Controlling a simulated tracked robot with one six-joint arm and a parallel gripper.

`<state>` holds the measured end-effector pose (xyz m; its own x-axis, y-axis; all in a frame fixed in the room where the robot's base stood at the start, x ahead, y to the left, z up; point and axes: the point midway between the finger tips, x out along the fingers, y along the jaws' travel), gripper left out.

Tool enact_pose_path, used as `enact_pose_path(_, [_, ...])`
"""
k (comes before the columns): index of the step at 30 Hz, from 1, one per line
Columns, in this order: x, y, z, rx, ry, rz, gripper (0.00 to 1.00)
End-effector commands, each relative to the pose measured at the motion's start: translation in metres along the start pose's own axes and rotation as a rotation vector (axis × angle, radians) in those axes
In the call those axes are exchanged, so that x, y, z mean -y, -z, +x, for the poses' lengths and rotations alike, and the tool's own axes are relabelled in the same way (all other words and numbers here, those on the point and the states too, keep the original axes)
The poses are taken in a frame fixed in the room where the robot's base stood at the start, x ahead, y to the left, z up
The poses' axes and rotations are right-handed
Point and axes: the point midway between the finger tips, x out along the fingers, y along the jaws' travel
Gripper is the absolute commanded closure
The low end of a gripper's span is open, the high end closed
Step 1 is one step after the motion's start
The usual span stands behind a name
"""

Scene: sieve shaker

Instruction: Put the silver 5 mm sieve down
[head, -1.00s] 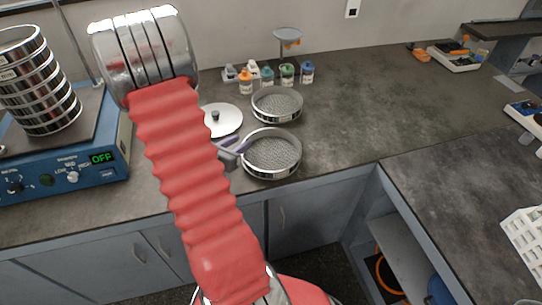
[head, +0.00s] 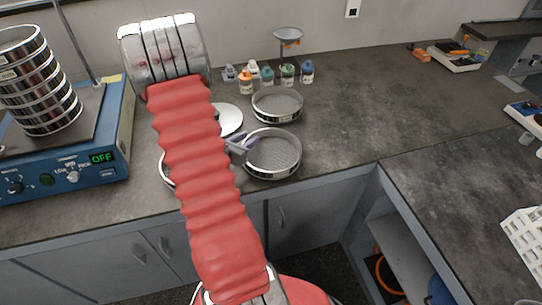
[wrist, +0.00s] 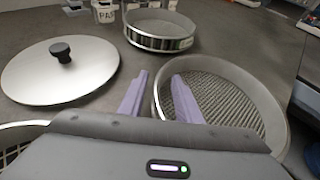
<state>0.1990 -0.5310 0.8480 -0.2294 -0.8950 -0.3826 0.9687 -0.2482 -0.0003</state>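A silver sieve (head: 272,170) with a mesh floor sits flat on the grey counter near its front edge. I take it for the 5 mm sieve, but no size label is readable. It fills the right side of the wrist view (wrist: 270,88). My gripper (head: 243,140) is at its left rim. In the wrist view its two lilac fingers (wrist: 158,84) stand apart, one outside the rim and one over the inside, with a visible gap between them. Whether either finger touches the wall is unclear.
Another sieve (head: 277,118) stands just behind. A lid with a black knob (wrist: 62,78) lies to the left. A round rim (head: 165,170) is partly hidden by my arm. Bottles (head: 267,78) stand behind. The shaker (head: 105,160) reads OFF and bears a sieve stack.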

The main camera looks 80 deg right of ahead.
Motion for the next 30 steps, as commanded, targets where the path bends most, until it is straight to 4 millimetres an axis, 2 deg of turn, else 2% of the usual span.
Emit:
enact_pose_path(3, [0.0000, -0.0001, -0.0001, 0.000, 0.000, 0.000, 0.69])
enact_pose_path(16, [0.0000, -0.0001, -0.0001, 0.000, 0.000, 0.000, 1.00])
enact_pose_path(30, [0.0000, -0.0004, -0.0002, 0.001, 0.000, 0.000, 1.00])
